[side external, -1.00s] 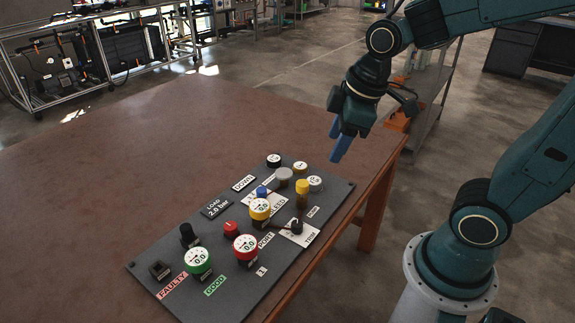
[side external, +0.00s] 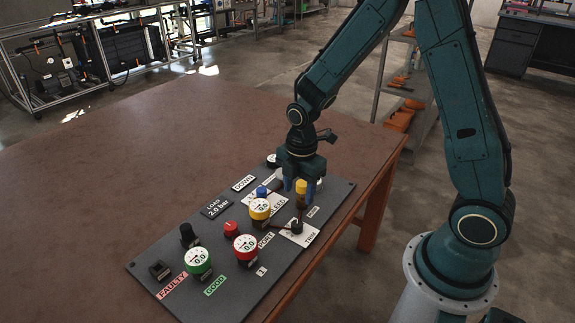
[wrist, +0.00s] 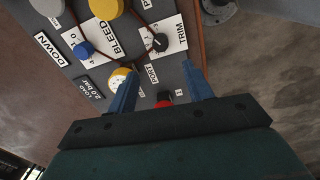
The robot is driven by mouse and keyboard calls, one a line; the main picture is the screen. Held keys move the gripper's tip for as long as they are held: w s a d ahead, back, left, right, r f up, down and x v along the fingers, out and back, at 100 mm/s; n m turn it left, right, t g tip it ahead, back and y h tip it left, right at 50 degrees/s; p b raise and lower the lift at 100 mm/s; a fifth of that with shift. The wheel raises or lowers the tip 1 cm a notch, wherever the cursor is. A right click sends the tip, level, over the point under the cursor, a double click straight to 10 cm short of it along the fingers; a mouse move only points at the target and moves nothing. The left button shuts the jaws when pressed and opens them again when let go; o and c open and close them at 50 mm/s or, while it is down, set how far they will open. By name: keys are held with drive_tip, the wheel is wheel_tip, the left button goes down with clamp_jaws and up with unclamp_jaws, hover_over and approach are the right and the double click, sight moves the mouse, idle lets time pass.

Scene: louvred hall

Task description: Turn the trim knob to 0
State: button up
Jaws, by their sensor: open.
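The trim knob is a small black knob (side external: 296,226) on a white plate marked TRIM, near the panel's right edge. In the wrist view the trim knob (wrist: 160,42) shows beyond the fingertips, between their lines; its scale is too small to read surely. My gripper (side external: 299,185) points down over the back part of the panel, beside the yellow-capped post, behind the trim knob. In the wrist view my gripper (wrist: 158,72) is open, with nothing between its blue fingers. The gripper hides some of the panel's rear parts.
The dark panel (side external: 222,222) lies on a brown table (side external: 130,150). Close to the trim knob stand a yellow gauge (side external: 260,209), a yellow-capped post (side external: 301,187), a blue knob (side external: 262,191) and a red knob (side external: 231,229). The table's left side is clear.

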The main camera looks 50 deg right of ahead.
sight(297, 224)
wheel_tip(297, 224, down, 2)
drive_tip(key=shift+w+f+n, duration=0.15)
drive_tip(key=shift+f+n, duration=0.1)
drive_tip(key=shift+n, duration=0.35)
drive_tip(key=shift+f, duration=0.1)
drive_tip(key=shift+f, duration=4.55)
drive_tip(key=shift+f, duration=0.1)
drive_tip(key=shift+f, duration=0.25)
drive_tip(key=shift+c, duration=0.2)
clamp_jaws()
